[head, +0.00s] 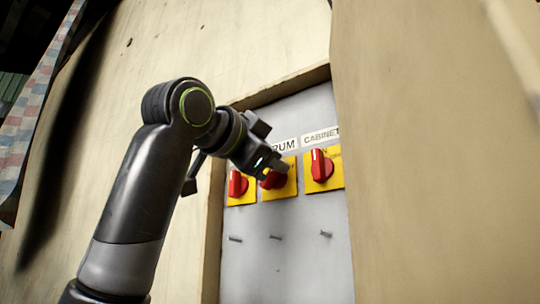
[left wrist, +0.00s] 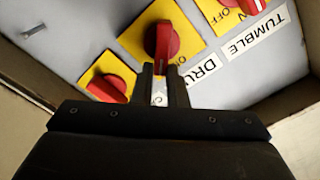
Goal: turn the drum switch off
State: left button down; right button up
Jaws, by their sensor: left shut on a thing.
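The drum switch is a red rotary knob (head: 275,180) on a yellow plate (head: 288,187), in the middle of a row on a grey panel. The label above it reads "RUM" in the head view, its start hidden by my arm. My left gripper (head: 270,168) reaches it from the upper left and is shut on the knob. My right gripper is out of view.
The cabinet switch (head: 321,166) is close on the right. Another red switch (head: 237,184) is close on the left; the tumble label (left wrist: 255,34) shows in the left wrist view. Small pegs (head: 275,237) stick out below. The panel (head: 290,272) is recessed between beige walls (head: 430,150).

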pick_arm(q)
jog(key=m, duration=0.3)
jog(key=f+m, duration=0.1)
jog(key=shift+s+d+m, duration=0.2)
jog(key=shift+d+m, duration=0.05)
jog(key=shift+m, duration=0.05)
jog(key=shift+f+m+p, duration=0.15)
jog(key=shift+f+m, duration=0.05)
jog(key=shift+m, duration=0.8)
jog(key=shift+f+m+p, duration=0.15)
jog(key=shift+f+m, duration=0.05)
jog(key=shift+m, duration=0.8)
jog(key=shift+f, duration=0.1)
jog(key=c, duration=1.4)
grip_release()
jog(key=shift+c, duration=0.2)
jog(key=shift+s, duration=0.1)
